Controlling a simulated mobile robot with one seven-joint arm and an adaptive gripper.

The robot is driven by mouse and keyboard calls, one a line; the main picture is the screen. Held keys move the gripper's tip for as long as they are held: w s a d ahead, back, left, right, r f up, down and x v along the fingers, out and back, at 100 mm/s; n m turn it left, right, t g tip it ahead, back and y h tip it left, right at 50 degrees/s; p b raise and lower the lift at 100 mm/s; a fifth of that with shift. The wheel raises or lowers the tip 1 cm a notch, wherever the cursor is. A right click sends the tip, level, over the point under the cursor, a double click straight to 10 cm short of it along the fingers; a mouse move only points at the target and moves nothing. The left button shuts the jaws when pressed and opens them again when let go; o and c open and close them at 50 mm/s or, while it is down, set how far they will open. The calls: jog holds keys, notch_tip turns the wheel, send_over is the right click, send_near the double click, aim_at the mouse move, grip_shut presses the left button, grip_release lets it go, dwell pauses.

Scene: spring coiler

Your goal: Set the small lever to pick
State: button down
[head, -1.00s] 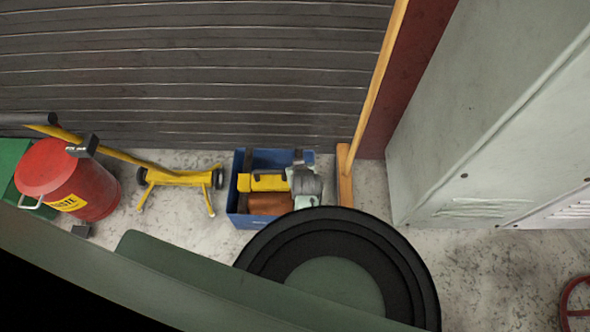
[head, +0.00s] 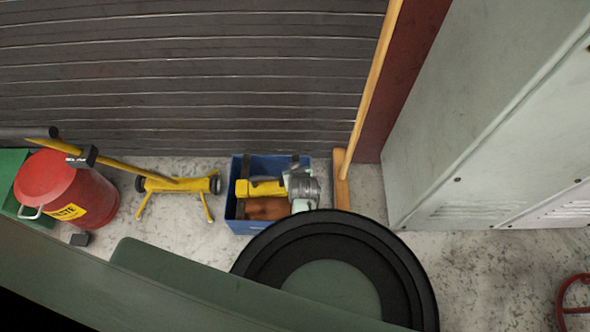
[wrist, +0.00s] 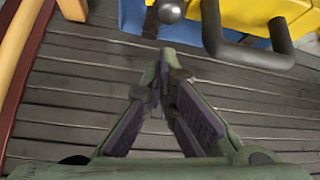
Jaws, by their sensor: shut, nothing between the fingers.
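My gripper (wrist: 165,68) shows in the wrist view with its two fingertips together and nothing between them. Just beyond the tips, at the top edge, is a grey ball knob (wrist: 169,11) in front of a blue part. To its right, a thick dark bent handle (wrist: 249,55) sits against a yellow body (wrist: 247,11). The top edge cuts these parts off. I cannot tell for sure which of them is the small lever, and no "pick" marking is readable. The fingertips look close below the knob, but contact is not clear. My gripper is not in the head view.
In the head view, a blue crate (head: 235,189) holds yellow and grey items. A red waste drum (head: 47,182), a yellow wheeled stand (head: 180,185), a wooden broom (head: 370,88) and grey lockers (head: 480,110) stand around it. Bare concrete floor (head: 385,190) shows between them.

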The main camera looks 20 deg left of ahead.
notch_tip(320, 180, up, 10)
dwell(0.5)
dwell(0.4)
